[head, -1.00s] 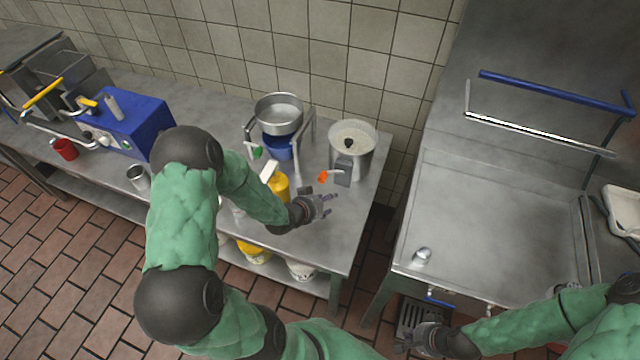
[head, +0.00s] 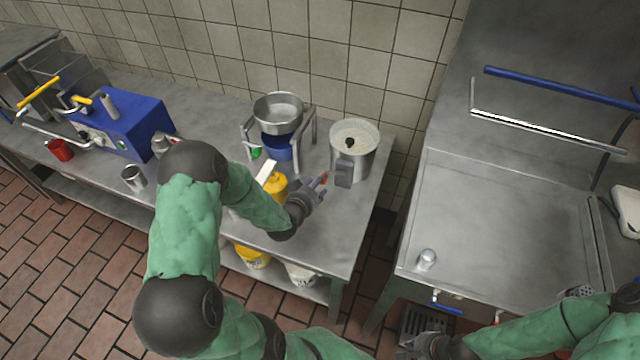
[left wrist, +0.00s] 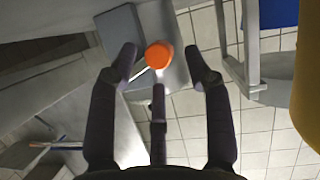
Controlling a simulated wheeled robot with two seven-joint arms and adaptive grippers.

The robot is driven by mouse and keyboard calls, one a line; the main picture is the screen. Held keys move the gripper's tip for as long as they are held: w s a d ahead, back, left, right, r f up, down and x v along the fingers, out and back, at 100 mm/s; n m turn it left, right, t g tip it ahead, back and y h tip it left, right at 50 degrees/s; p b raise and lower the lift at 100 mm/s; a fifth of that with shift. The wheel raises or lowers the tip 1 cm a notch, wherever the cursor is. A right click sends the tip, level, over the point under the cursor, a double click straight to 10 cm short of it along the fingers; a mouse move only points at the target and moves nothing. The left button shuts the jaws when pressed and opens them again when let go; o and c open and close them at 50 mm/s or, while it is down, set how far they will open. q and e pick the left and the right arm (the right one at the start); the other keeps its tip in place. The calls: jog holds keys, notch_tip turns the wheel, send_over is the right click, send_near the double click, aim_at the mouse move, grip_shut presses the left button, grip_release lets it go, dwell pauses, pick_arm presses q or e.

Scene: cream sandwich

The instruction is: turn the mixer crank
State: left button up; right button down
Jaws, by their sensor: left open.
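The mixer is a steel pot (head: 366,165) of pale cream with a grey box (head: 344,172) on its side, at the right end of the counter. Its crank ends in an orange knob (left wrist: 158,55), mostly hidden by my fingers in the head view. My left gripper (head: 318,184) is open at the knob. In the left wrist view, my left gripper (left wrist: 160,65) has its fingers on both sides of the knob, with visible gaps; contact is not clear. My right gripper (head: 408,346) is low at the bottom edge, far from the mixer; its finger opening is unclear.
A steel bowl on a stand (head: 278,108) and a yellow bottle (head: 274,186) stand left of the mixer, close to my left arm. A blue machine (head: 125,125) is further left. A steel fryer-like unit (head: 500,220) stands right, across a gap.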

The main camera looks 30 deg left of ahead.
pick_arm(q)
jog(key=shift+x, duration=1.2)
grip_shut()
jog(key=shift+r, duration=0.1)
